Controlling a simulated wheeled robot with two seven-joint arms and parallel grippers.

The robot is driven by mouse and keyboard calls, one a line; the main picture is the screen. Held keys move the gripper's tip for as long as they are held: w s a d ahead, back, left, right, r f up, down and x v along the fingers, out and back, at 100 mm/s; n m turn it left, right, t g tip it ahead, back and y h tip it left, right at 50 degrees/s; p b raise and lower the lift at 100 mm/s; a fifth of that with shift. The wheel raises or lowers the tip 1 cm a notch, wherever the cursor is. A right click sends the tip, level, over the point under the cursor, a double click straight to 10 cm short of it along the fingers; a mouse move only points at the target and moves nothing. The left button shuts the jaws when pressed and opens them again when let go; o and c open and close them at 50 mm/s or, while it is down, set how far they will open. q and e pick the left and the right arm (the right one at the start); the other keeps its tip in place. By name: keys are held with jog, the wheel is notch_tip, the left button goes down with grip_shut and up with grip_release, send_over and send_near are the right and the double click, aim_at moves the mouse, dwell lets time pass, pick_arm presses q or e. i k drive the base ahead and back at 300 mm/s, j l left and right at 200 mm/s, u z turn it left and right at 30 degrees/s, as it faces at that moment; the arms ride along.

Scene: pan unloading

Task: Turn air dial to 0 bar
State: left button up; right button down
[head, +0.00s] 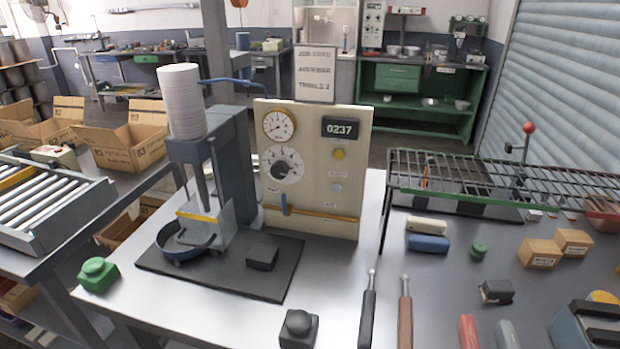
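A blue lever (284,205) sits low on the panel. Neither of my grippers shows in the head view.
The grey press (236,150), with a clear guard and a blue pan (184,244), stands left of the panel.

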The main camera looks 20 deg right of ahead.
aim_at(280, 169)
jog(key=i+j+z, duration=0.25)
jog(key=j+z, duration=0.3)
jog(key=j, duration=0.15)
jog(key=i+j+z, duration=0.25)
jog(key=j, duration=0.2)
jog(key=j+z, duration=0.25)
jog(key=j, duration=0.15)
